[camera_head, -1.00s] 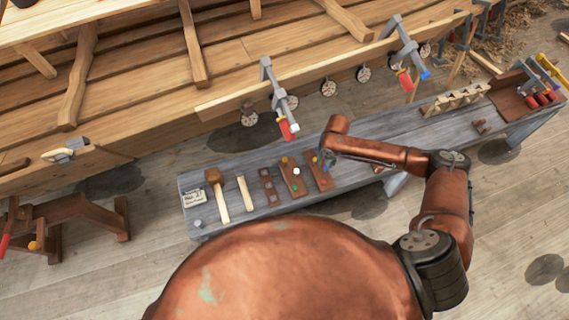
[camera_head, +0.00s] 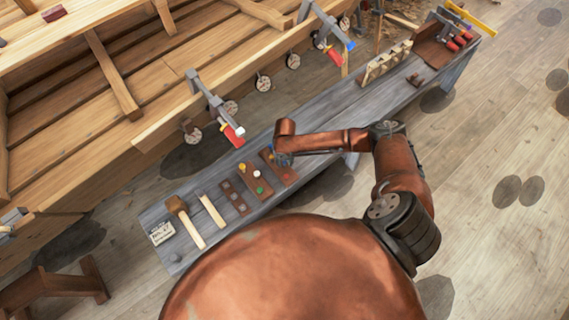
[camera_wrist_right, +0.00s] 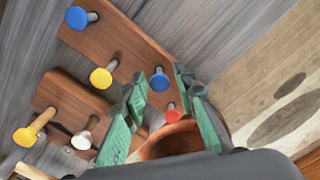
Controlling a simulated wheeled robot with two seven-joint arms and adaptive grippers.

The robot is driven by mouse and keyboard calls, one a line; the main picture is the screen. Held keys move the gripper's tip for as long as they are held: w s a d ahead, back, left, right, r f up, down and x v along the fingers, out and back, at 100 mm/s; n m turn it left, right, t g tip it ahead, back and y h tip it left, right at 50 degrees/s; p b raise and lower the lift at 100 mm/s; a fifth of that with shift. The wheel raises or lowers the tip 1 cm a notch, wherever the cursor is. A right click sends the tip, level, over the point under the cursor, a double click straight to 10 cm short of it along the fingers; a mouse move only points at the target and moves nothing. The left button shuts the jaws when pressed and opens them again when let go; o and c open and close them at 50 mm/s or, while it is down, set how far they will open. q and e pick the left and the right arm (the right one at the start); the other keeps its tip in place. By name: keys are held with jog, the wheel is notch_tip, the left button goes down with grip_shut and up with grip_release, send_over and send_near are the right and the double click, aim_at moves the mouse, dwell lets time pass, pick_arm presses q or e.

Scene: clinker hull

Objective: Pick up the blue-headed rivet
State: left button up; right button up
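In the right wrist view, a blue-headed rivet (camera_wrist_right: 159,81) stands in a brown wooden rack (camera_wrist_right: 122,48). My right gripper (camera_wrist_right: 160,84) is open, its green-padded fingers on either side of this rivet's head; I cannot tell whether they touch it. A second blue-headed rivet (camera_wrist_right: 77,18) stands at the rack's far upper-left end. A yellow-headed rivet (camera_wrist_right: 101,77) and a red-headed rivet (camera_wrist_right: 172,113) are close by. In the head view my right gripper (camera_head: 283,160) points down over the rack (camera_head: 284,174) and partly hides it. My left gripper is not in view.
A neighbouring rack (camera_head: 252,188) holds yellow, white and green rivets. A mallet (camera_head: 184,220) lies farther left on the grey bench (camera_head: 330,112). Clamps (camera_head: 213,103) hang from the hull above the bench. The bench right of my gripper is mostly clear.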

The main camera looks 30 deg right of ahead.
grip_shut()
dwell(0.3)
